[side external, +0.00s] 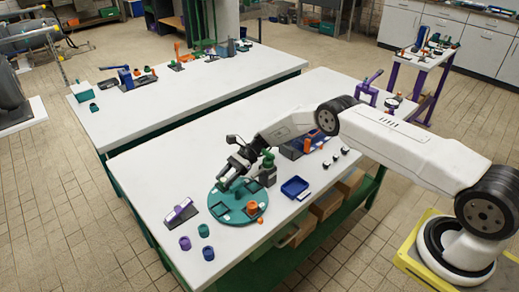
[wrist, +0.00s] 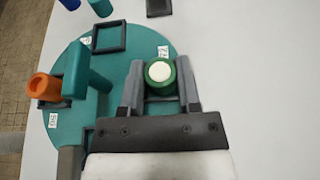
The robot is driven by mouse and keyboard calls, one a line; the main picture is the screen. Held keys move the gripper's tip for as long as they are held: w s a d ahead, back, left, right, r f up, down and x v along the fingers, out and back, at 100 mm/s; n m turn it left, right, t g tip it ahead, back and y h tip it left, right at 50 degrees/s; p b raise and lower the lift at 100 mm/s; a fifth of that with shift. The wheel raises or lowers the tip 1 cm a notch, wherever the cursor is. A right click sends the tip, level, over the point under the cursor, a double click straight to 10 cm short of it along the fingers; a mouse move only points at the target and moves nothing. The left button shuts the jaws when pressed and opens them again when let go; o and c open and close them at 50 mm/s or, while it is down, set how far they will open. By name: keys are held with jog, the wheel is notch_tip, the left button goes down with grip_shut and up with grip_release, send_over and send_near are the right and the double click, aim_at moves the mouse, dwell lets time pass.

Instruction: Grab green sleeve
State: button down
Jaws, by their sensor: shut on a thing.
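The green sleeve (wrist: 156,86), with a pale round top, sits between the two grey fingers of my gripper (wrist: 162,78) in the wrist view. My gripper is shut on it, over the right edge of the round teal board (wrist: 118,65). In the side external view my gripper (side external: 226,180) is low over the left part of the teal board (side external: 228,214). The sleeve is not clear there, and I cannot tell whether it touches the board.
An orange sleeve (wrist: 43,87) stands on the board beside a teal upright (wrist: 78,72). Purple (side external: 185,243) and blue (side external: 208,253) sleeves stand on the white table nearby. A blue tray (side external: 295,187) and a dark block with a green top (side external: 267,172) are to the right.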

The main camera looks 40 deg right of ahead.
aim_at(226, 178)
jog(key=shift+r, duration=0.1)
notch_tip(226, 178, up, 10)
dwell(0.7)
dwell(0.6)
